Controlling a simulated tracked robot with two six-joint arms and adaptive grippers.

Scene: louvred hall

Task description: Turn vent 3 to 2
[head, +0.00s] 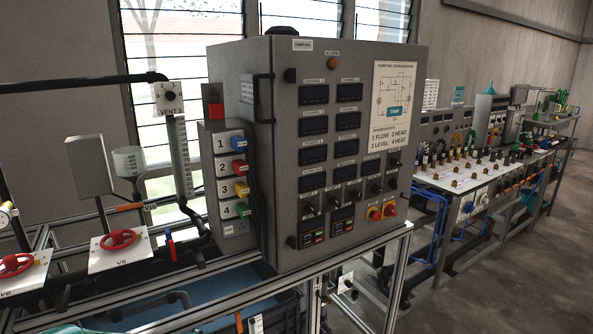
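The vent 3 knob (169,95) is a small dark round knob on a white plate, left of centre in the head view. The plate (172,110) reads "VENT 3" under the knob. There are small marks around the knob, too small to read surely, and I cannot tell which one the knob points at. The plate is at the top of a clear graduated column (180,158). Neither of my grippers shows in the head view.
A grey pump box (270,150) with dials and displays stands right of the knob. Numbered coloured plugs (238,167) are on its left side. A black pipe (80,84) reaches the knob plate from the left. Red handwheels (119,239) sit low at left.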

